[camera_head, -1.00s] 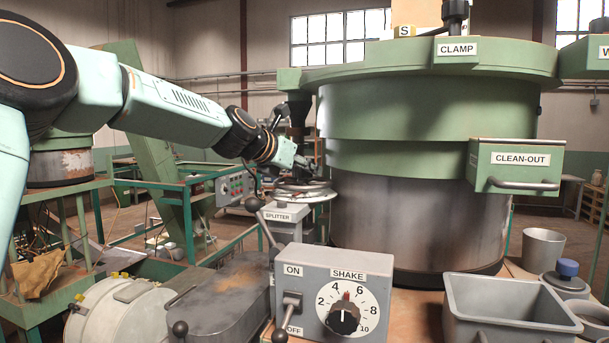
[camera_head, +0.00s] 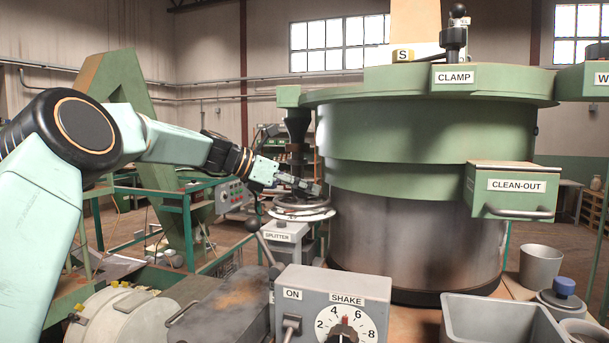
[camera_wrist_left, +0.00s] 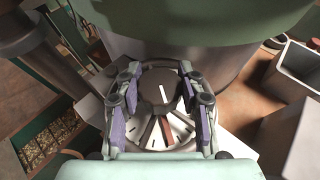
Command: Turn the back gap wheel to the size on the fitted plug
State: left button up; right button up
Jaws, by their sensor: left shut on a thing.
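My left gripper (camera_head: 312,188) is at the round metal stack (camera_head: 300,213) above the SPLITTER label, left of the big green bowl. In the left wrist view its two fingers (camera_wrist_left: 160,95) sit on either side of a dark round knob (camera_wrist_left: 158,88) with a white line and are shut on it. Below the knob lies a pale dial (camera_wrist_left: 158,138) with dark marks and a brown sector; I cannot read sizes on it. My right gripper is out of view.
The green bowl (camera_head: 425,130) stands close to the right of the gripper, with a CLEAN-OUT box (camera_head: 512,187) on its side. A grey SHAKE control box (camera_head: 325,292) stands in front. A grey bin (camera_head: 500,318) and a metal cup (camera_head: 540,265) are at right.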

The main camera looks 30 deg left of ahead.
pick_arm(q)
jog(key=shift+a+r+m+g+h, duration=0.15)
jog(key=shift+r+m+g+h, duration=0.25)
jog(key=shift+m+h, duration=0.35)
jog(key=shift+m+g+h, duration=0.25)
jog(key=shift+g, duration=0.05)
jog(key=shift+r+m+g+h, duration=0.1)
jog(key=shift+m+g+h, duration=0.2)
jog(key=shift+m, duration=0.1)
jog(key=o, duration=1.2)
jog(key=shift+s+a, duration=0.1)
jog(key=shift+s, duration=0.2)
jog(key=shift+w+f, duration=0.1)
jog(key=shift+f, duration=0.15)
